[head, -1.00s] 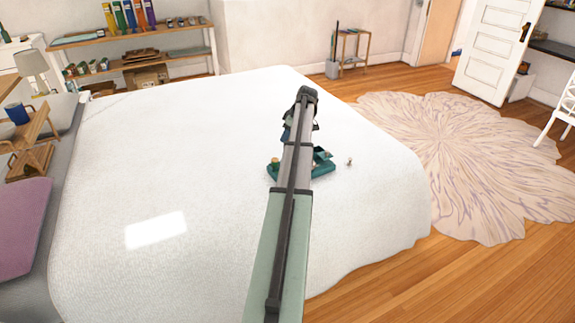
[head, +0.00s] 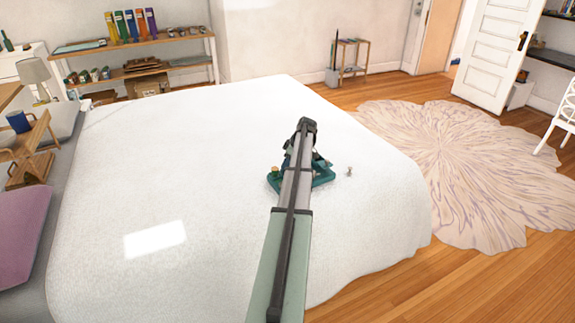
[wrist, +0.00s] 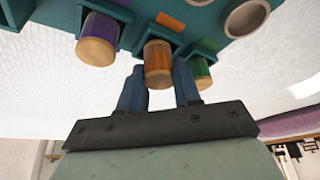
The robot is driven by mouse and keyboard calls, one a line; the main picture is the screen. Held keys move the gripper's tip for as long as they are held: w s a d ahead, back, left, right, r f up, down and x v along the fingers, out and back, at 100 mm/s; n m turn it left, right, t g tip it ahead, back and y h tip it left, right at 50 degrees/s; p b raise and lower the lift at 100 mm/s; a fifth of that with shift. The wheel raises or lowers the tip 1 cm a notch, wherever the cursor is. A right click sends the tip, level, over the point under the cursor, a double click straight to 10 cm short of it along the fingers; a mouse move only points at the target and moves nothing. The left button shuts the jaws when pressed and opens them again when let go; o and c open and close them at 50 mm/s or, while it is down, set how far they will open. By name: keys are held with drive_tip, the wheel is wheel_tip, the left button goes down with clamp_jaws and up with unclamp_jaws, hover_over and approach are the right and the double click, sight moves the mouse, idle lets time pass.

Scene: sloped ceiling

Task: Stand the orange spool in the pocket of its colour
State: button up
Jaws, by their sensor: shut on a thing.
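The orange spool (wrist: 158,66) has a pale wooden end and stands between the two blue fingers of my gripper (wrist: 159,72) in the wrist view. The gripper is shut on it. The teal tray (wrist: 60,14) is right by the spool, and an orange patch (wrist: 170,22) shows on it behind the spool. I cannot tell whether the spool sits inside that pocket or only close to it. In the head view the tray (head: 322,179) lies on the bed, and my arm hides the spool and most of the gripper.
A purple spool (wrist: 98,40) and a green spool (wrist: 201,73) stand at the tray on either side of the orange one. A grey round ring (wrist: 246,17) shows at the tray's edge. A small object (head: 349,171) lies on the white bed (head: 200,190), right of the tray. The bed is otherwise clear.

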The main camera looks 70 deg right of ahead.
drive_tip(key=shift+f, duration=0.4)
drive_tip(key=shift+f, duration=0.4)
drive_tip(key=shift+s+a+f, duration=0.1)
drive_tip(key=shift+a+f, duration=0.05)
drive_tip(key=shift+f, duration=0.2)
drive_tip(key=o, duration=0.8)
drive_tip(key=shift+c, duration=0.2)
drive_tip(key=shift+o, duration=1.3)
drive_tip(key=shift+r, duration=0.45)
drive_tip(key=v, duration=1.2)
drive_tip(key=shift+r, duration=0.35)
drive_tip(key=shift+f, duration=0.1)
